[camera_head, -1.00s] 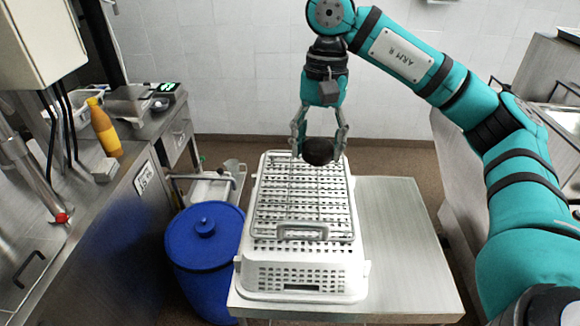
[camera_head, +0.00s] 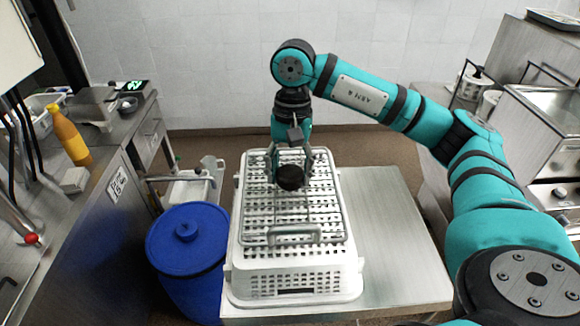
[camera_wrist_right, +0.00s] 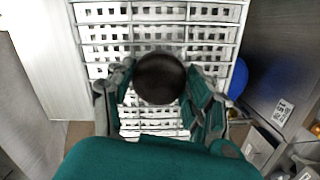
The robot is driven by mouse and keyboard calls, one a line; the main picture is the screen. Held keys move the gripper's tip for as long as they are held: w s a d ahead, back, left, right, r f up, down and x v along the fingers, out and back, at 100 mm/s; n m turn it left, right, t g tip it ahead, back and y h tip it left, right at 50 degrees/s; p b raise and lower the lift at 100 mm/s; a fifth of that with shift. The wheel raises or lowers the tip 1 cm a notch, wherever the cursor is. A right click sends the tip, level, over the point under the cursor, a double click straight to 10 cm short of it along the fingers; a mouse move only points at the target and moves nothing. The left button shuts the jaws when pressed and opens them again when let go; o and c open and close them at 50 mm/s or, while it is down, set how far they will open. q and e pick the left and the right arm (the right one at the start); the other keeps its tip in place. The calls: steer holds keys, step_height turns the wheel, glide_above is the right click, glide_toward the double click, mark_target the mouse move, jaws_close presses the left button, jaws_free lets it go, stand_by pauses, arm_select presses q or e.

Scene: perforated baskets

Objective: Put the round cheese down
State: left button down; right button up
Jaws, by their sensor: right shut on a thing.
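The round cheese (camera_head: 291,177) is dark, almost black, and sits between the fingers of my right gripper (camera_head: 290,174), which is shut on it. In the right wrist view the cheese (camera_wrist_right: 159,78) shows as a dark disc between the two fingers, over white slats. Below it is the white perforated basket (camera_head: 292,283) with a wire rack (camera_head: 292,232) on top. The cheese is over the far half of the rack; I cannot tell whether it touches it. My left gripper is not in view.
The basket stands on a steel table (camera_head: 385,240) with bare room to its right. A blue lidded barrel (camera_head: 187,245) stands left of the table. A steel counter at the left holds a yellow-orange bottle (camera_head: 69,137). Steel kitchen equipment (camera_head: 560,120) stands at the right.

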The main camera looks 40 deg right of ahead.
mark_target(292, 167)
steer(key=shift+f, duration=0.2)
steer(key=o, duration=1.2)
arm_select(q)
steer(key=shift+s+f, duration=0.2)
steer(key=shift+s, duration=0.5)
arm_select(e)
steer(key=shift+r, duration=0.1)
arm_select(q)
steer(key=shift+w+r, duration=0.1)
arm_select(e)
steer(key=shift+r, duration=0.25)
step_height(292, 167, up, 3)
steer(key=shift+w+d+f+b, duration=0.15)
steer(key=shift+f+b, duration=0.05)
steer(key=shift+b, duration=0.35)
arm_select(q)
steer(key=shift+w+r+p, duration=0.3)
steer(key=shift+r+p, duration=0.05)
steer(key=shift+p, duration=0.45)
arm_select(e)
steer(key=r, duration=0.9)
steer(key=shift+w+d, duration=0.35)
steer(key=shift+d, duration=0.05)
